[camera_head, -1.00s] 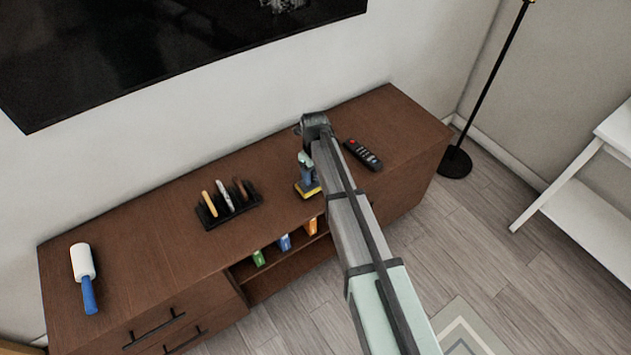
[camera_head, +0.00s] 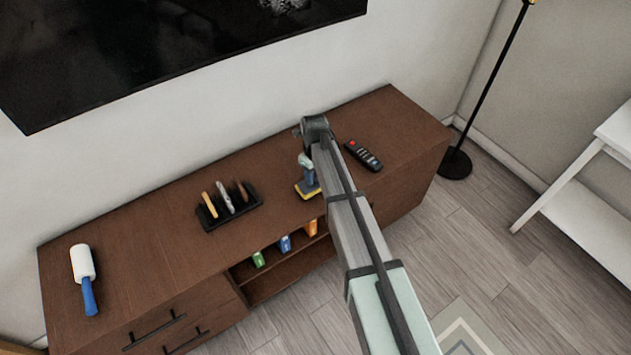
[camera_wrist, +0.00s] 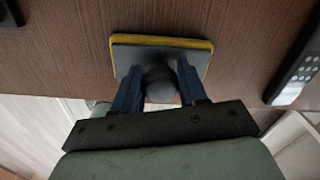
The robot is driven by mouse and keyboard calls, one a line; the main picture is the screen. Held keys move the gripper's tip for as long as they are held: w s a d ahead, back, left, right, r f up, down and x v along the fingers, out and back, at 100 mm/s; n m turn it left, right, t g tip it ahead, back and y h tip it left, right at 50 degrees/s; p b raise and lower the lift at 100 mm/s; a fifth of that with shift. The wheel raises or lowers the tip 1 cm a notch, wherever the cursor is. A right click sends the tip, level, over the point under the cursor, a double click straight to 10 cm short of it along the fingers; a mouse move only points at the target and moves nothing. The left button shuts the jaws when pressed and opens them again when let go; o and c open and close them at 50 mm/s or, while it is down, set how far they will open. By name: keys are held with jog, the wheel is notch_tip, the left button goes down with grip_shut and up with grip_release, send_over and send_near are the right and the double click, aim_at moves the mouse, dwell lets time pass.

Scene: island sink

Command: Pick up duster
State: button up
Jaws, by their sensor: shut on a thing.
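The duster has a flat grey and yellow head, seen in the head view (camera_head: 307,190) on the front part of the brown cabinet top. In the wrist view its head (camera_wrist: 165,50) lies close to the wood, with a dark round handle part below it. My gripper (camera_wrist: 160,88) has its two blue fingers on either side of that handle part, shut on it. In the head view my gripper (camera_head: 308,172) is partly hidden by my arm. I cannot tell whether the duster touches the cabinet top.
The brown cabinet (camera_head: 150,255) also bears a lint roller (camera_head: 84,278), a black rack (camera_head: 229,213) with upright items, and a remote (camera_head: 363,155). Small boxes (camera_head: 285,243) stand on the open shelf below. A black floor lamp (camera_head: 455,163) stands to the right.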

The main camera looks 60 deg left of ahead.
notch_tip(320, 180, up, 10)
dwell(0.6)
